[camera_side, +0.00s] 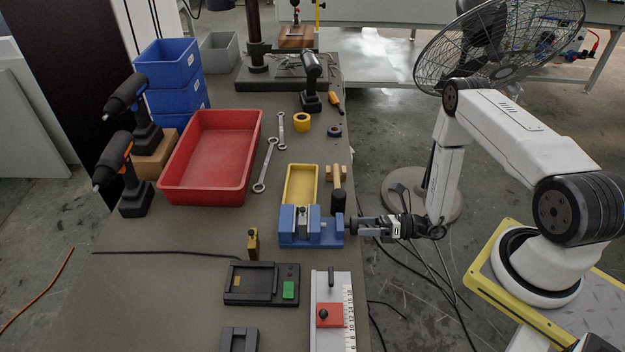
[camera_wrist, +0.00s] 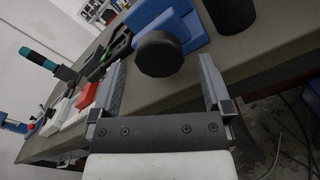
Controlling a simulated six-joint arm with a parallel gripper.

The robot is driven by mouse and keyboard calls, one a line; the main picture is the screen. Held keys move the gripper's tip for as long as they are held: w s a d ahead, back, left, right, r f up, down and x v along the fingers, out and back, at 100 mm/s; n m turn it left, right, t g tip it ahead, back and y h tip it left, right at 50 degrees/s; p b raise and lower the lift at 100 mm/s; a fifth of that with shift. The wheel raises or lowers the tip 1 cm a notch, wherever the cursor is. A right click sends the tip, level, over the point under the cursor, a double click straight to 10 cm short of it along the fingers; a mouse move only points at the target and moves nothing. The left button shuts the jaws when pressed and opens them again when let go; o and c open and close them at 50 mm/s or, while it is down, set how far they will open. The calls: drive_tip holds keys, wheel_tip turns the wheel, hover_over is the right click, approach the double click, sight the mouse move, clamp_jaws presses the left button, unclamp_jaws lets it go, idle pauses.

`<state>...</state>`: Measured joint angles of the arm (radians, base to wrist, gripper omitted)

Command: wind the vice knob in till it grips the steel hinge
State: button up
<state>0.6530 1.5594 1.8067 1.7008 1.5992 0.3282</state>
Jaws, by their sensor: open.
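The blue vice (camera_side: 324,234) stands at the table's right edge, and its blue body also shows in the wrist view (camera_wrist: 172,20). A small grey piece, seemingly the steel hinge (camera_side: 302,213), stands upright between its jaws; whether the jaws touch it is too small to tell. The round black vice knob (camera_wrist: 158,54) faces my wrist camera. My gripper (camera_side: 354,226) is open at the vice's right side. In the wrist view its two fingers (camera_wrist: 160,75) lie on either side of the knob, with visible gaps.
A yellow tray (camera_side: 300,168) and a mallet (camera_side: 338,190) lie just behind the vice. A small brass piece (camera_side: 253,243) stands to its left. A black fixture (camera_side: 240,294) and a ruled stop with a red block (camera_side: 329,315) are in front.

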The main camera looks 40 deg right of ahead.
drive_tip(key=v, duration=0.6)
drive_tip(key=shift+s, duration=0.1)
idle(0.6)
drive_tip(key=n, duration=0.6)
drive_tip(key=shift+r, duration=0.4)
drive_tip(key=shift+w, duration=0.2)
drive_tip(key=shift+x, duration=3.8)
drive_tip(key=shift+c, duration=0.2)
